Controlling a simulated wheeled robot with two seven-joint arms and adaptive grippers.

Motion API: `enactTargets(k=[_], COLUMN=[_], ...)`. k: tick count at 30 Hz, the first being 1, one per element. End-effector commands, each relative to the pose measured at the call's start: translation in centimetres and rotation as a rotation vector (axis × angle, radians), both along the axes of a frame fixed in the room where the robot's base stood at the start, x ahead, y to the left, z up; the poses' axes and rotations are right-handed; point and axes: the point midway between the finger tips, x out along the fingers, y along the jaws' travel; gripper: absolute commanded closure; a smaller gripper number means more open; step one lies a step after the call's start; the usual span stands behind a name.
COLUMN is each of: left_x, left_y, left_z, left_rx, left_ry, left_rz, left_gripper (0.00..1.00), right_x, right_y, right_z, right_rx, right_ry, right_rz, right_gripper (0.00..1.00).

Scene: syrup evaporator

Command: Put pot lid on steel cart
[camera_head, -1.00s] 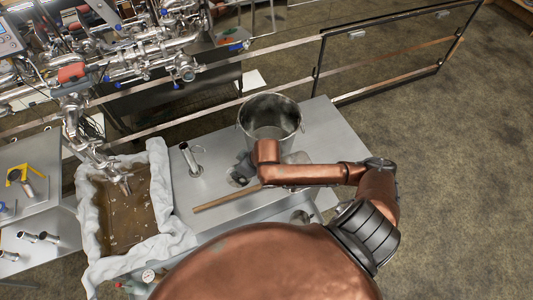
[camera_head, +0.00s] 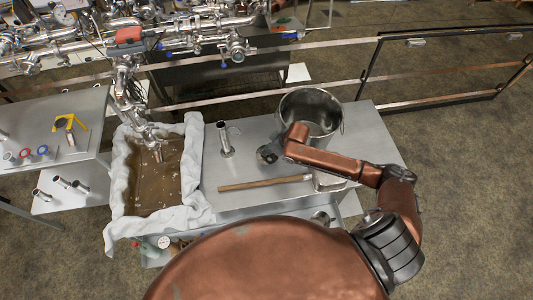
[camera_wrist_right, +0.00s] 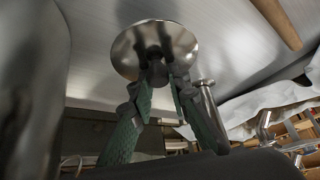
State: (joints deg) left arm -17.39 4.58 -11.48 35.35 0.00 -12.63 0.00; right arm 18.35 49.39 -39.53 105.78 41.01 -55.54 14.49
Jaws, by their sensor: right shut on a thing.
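My right gripper (camera_wrist_right: 166,78) is shut on the dark knob of the pot lid (camera_wrist_right: 180,40), a shiny round steel disc, in the right wrist view. In the head view my right gripper (camera_head: 266,154) is over the steel worktop, left of the bucket; the lid cannot be made out clearly there. A steel stand with a lower shelf (camera_head: 85,108) is at the far left; the worktop (camera_head: 250,205) is in the middle. I cannot tell for certain which is the steel cart. My left gripper is not in view.
A steel bucket (camera_head: 311,112) stands behind my right wrist. An upright steel tube (camera_head: 225,140) stands left of the gripper; a wooden stick (camera_head: 262,183) lies in front. A cloth-lined tray (camera_head: 150,190) of brown liquid is left. A yellow-handled tool (camera_head: 70,125) is on the left stand.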

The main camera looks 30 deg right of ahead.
Motion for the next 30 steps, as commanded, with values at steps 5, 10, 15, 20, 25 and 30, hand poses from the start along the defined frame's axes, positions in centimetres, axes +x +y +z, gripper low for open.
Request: enactTargets(k=[5, 10, 15, 20, 25, 30], left_x=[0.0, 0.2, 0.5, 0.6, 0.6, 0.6], left_y=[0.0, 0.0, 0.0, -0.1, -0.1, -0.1], left_z=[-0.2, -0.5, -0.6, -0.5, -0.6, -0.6], left_rx=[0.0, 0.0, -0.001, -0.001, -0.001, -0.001], left_ry=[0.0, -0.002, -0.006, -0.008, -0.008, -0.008], left_rz=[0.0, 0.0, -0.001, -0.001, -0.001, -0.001], left_gripper=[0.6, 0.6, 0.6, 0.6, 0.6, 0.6], right_x=[0.7, 0.8, 0.9, 0.9, 0.8, 0.8], right_y=[-0.2, -0.2, -0.2, -0.2, -0.2, -0.3], right_z=[-0.8, -3.1, -4.1, -4.0, -4.3, -4.3], right_rx=[-0.001, 0.0, -0.001, -0.001, -0.001, -0.002], right_ry=[-0.002, 0.002, -0.002, -0.002, -0.001, 0.0], right_rz=[0.0, 0.0, 0.0, 0.0, 0.0, 0.0], right_gripper=[1.0, 1.0, 1.0, 1.0, 0.81, 0.69])
